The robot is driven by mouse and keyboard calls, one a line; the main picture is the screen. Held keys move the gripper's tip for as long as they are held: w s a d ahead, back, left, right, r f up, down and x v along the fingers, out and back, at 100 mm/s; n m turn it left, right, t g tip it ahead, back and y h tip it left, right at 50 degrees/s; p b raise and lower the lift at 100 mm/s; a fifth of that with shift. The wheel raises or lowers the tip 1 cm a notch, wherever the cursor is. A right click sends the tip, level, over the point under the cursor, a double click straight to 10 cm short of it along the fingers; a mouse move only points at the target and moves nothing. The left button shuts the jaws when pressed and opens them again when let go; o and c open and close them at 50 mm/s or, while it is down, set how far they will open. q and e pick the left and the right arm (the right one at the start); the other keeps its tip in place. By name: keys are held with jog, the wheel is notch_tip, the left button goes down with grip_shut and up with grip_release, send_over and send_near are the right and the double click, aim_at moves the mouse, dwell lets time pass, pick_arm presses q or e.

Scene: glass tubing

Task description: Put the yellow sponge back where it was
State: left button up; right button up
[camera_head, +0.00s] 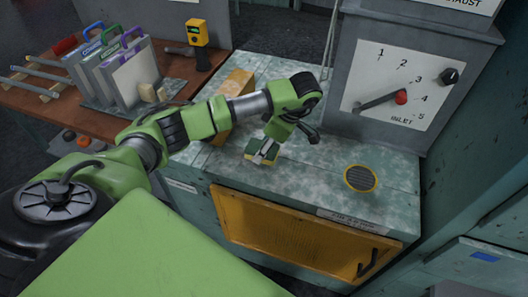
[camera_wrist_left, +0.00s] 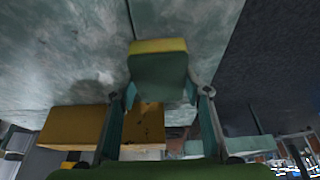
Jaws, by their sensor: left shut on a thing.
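The sponge (camera_wrist_left: 158,47) has a yellow layer and a thicker green layer. In the left wrist view it sits between the two fingers of my left gripper (camera_wrist_left: 161,92), which is shut on it. In the head view my left gripper (camera_head: 263,150) points down with the sponge low over the mottled green worktop (camera_head: 305,180). I cannot tell whether the sponge touches the surface. My right gripper is not in view.
A yellow-brown block (camera_head: 238,84) stands behind the left arm. A round yellow-rimmed grate (camera_head: 360,178) lies to the right. A grey inlet panel (camera_head: 400,85) stands at the back right. The brown bench (camera_head: 178,68) holds upright panels. Worktop between gripper and grate is clear.

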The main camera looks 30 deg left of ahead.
pick_arm(q)
jog(key=shift+f+p, duration=0.3)
jog(key=shift+f, duration=0.65)
jog(key=shift+d+f, duration=0.1)
jog(key=shift+f, duration=0.15)
jog(key=o, duration=1.1)
jog(key=shift+c, duration=0.2)
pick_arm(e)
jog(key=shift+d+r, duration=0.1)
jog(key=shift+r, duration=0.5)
pick_arm(q)
jog(key=shift+r, duration=0.15)
jog(key=b+v, duration=0.2)
jog(key=v, duration=0.2)
jog(key=shift+w+d+r, duration=0.1)
jog(key=shift+d+r, duration=0.05)
jog(key=shift+r, duration=0.15)
jog(key=p+v, duration=0.1)
jog(key=v, duration=0.4)
jog(key=shift+r, duration=0.4)
jog(key=shift+v, duration=0.8)
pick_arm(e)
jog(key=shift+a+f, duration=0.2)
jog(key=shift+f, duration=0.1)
pick_arm(q)
jog(key=shift+d, duration=0.1)
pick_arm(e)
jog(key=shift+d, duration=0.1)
